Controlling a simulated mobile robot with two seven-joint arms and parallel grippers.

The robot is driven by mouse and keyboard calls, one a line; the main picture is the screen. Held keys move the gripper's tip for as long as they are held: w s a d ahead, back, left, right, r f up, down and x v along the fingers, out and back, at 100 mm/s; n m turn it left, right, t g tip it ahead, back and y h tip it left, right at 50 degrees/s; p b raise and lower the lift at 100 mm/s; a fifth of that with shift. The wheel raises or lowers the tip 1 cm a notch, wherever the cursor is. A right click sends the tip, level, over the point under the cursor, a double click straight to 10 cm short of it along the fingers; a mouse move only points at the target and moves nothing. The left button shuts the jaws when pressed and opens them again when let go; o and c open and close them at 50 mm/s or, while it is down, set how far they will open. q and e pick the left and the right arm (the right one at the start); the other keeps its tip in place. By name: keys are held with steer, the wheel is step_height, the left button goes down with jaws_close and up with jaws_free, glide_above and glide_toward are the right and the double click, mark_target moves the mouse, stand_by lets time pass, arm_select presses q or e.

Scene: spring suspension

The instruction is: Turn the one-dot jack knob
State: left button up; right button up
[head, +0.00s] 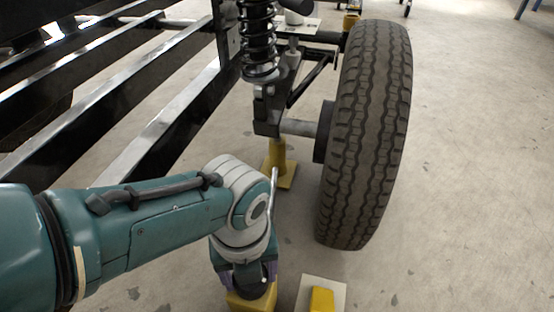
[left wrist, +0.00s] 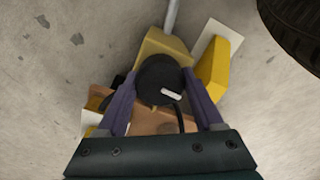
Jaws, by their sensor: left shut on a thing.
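The jack knob (left wrist: 158,74) is a round black knob with one short white mark on its face. It sits on top of a yellow jack body (left wrist: 163,44) on the floor. My left gripper (left wrist: 160,80) points down, with its two purple fingers shut on either side of the knob. In the head view my left gripper (head: 246,280) is low in the picture above the yellow jack body (head: 262,300), and the wrist hides the knob. I cannot make out dots on the jack. My right gripper is not in view.
A yellow block (head: 322,299) on a pale plate lies right of the jack. A grey rod (head: 273,190) rises beside my wrist. The large tyre (head: 365,130), coil spring (head: 258,40) and yellow stand (head: 278,160) are behind. Black frame rails (head: 150,120) fill the left; floor at right is clear.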

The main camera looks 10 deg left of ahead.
arm_select(q)
steer(key=o, duration=1.4)
steer(key=shift+r, duration=0.1)
step_height(320, 180, up, 10)
steer(key=p, duration=0.9)
steer(key=shift+p, duration=0.3)
